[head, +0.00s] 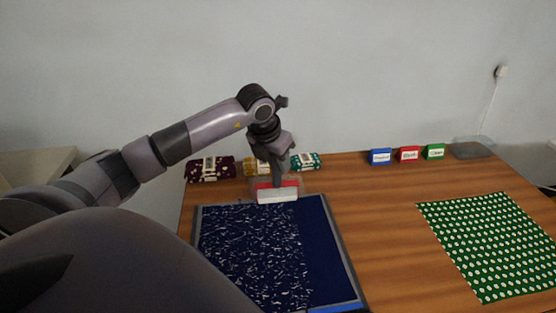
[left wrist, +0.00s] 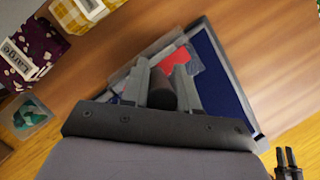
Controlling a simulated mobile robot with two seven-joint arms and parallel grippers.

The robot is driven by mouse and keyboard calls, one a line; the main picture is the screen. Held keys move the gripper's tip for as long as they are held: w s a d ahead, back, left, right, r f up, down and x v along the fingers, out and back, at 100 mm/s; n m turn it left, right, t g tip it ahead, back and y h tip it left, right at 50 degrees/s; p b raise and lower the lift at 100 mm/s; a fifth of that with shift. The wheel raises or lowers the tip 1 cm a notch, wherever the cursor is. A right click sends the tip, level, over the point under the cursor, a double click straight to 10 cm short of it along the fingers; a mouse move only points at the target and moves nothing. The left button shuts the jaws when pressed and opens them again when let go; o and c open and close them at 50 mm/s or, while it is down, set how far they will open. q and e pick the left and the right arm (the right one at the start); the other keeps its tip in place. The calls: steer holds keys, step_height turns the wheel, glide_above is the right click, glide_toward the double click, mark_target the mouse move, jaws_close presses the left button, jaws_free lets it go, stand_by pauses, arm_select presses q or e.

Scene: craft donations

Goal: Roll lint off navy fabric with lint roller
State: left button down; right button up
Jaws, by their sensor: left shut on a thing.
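The navy fabric (head: 331,253) lies on a grey-edged board at the left of the table. White lint covers its left and middle, while a strip along its right side looks clean. It shows partly in the left wrist view (left wrist: 213,75). My left gripper (head: 279,184) is shut on the dark handle of the lint roller (head: 278,197), over the fabric's far edge. The roller shows a white front and red above it. In the left wrist view, the handle (left wrist: 161,90) stands between the fingers. I cannot tell whether the roller touches the fabric.
A clear tray (head: 305,182) is around the roller. Patterned cloth bundles (head: 211,169) stand along the back. Blue (head: 380,157), red (head: 409,154) and green (head: 434,151) labelled blocks and a clear dish (head: 474,149) are back right. Green patterned cloth (head: 490,245) lies right; the table between is clear.

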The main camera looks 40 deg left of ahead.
arm_select(q)
steer(key=shift+f, duration=0.3)
steer(key=shift+s+d, duration=0.15)
steer(key=shift+d, duration=0.1)
steer(key=s+d, duration=1.8)
steer(key=d, duration=0.4)
steer(key=shift+d, duration=0.35)
steer(key=shift+s, duration=0.1)
step_height(320, 180, up, 5)
steer(key=p, duration=0.4)
stand_by(0.3)
